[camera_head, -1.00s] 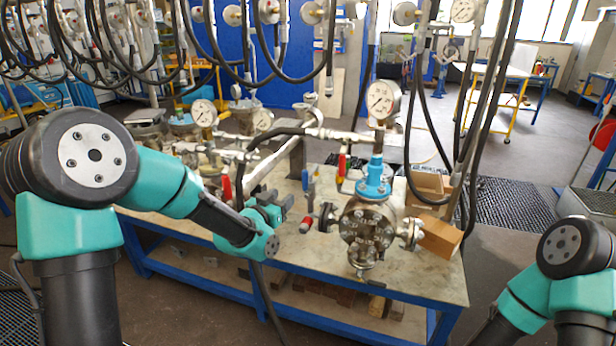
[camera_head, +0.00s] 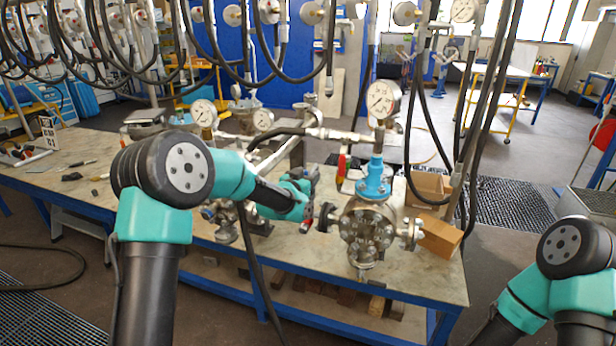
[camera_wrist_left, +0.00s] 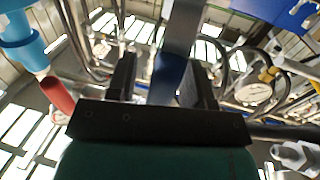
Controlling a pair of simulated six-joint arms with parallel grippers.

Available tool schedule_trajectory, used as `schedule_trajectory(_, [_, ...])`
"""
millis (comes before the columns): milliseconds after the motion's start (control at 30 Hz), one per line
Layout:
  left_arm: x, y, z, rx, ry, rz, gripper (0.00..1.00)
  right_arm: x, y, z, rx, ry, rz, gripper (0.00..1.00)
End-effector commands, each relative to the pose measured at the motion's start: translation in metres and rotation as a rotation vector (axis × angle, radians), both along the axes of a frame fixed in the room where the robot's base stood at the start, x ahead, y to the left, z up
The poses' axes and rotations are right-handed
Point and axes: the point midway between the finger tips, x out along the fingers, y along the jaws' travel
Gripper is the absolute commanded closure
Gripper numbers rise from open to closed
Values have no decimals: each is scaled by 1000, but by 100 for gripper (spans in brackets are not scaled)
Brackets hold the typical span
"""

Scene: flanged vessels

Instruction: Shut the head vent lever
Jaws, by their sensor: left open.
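My left gripper (camera_head: 312,182) is open beside the left flank of the flanged vessel (camera_head: 367,225). In the left wrist view, a blue lever with a grey metal stem (camera_wrist_left: 166,78) shows between the two dark fingers (camera_wrist_left: 158,84); I cannot tell whether they touch it. The gripper hides this lever in the head view. A red lever (camera_head: 341,166) hangs below the pipe left of the blue vessel neck (camera_head: 375,180). A red handle (camera_head: 307,225) sits at the vessel's left side port. Which one is the head vent lever is not clear. My right gripper is out of view.
A pressure gauge (camera_head: 381,100) stands above the vessel. A black hose and pipe (camera_head: 335,135) run just behind my left gripper. Cardboard boxes (camera_head: 437,236) stand right of the vessel.

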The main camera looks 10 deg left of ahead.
Motion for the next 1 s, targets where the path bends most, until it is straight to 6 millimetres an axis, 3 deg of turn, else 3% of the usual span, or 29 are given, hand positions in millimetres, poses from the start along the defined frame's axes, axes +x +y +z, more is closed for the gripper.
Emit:
schedule_trajectory(300, [3,-1,0,0,0,0,53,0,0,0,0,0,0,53])
schedule_trajectory(800, [2,-1,0,0,0,0,100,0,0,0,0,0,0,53])
schedule_trajectory(1000, [2,-1,0,0,0,0,100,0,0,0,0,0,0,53])
